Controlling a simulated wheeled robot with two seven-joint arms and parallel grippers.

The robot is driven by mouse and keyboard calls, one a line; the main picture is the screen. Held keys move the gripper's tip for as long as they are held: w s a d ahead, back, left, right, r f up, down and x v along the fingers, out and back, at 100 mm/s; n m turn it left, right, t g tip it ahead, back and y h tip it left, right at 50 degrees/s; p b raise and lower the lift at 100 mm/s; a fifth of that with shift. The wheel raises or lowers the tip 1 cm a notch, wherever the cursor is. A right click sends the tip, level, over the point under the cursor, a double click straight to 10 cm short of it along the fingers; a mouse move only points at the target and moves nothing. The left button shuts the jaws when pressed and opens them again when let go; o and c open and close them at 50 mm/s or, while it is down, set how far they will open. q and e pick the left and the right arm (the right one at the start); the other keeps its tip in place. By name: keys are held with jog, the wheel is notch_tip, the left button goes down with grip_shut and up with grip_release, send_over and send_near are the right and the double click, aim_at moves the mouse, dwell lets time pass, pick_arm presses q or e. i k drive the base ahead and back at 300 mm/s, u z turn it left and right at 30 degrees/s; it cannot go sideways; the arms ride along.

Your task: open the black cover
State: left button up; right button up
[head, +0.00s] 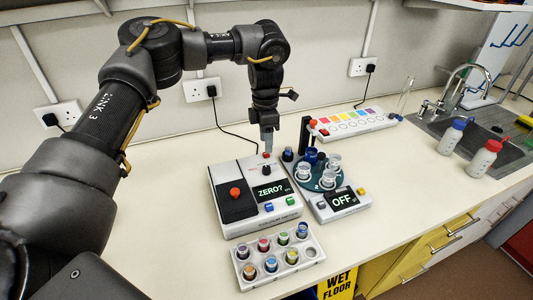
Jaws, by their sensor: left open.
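The black cover (236,202) is a dark panel with a red knob (235,191) on the left of the white instrument (255,225). It looks shut and flat. The instrument's screen (270,192) reads "ZERO?". My left gripper (267,148) is open and points down above the back right part of the instrument, to the right of and behind the cover. It holds nothing that I can see. My right gripper is out of view.
A round carousel device (343,202) with an "OFF" screen stands right of the instrument. A white rack (249,276) of coloured vials is in front. A colour strip tray (352,124), two bottles (484,158) and a sink lie right. The bench left of the instrument is clear.

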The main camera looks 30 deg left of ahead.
aim_at(235, 195)
jog(key=k, duration=2)
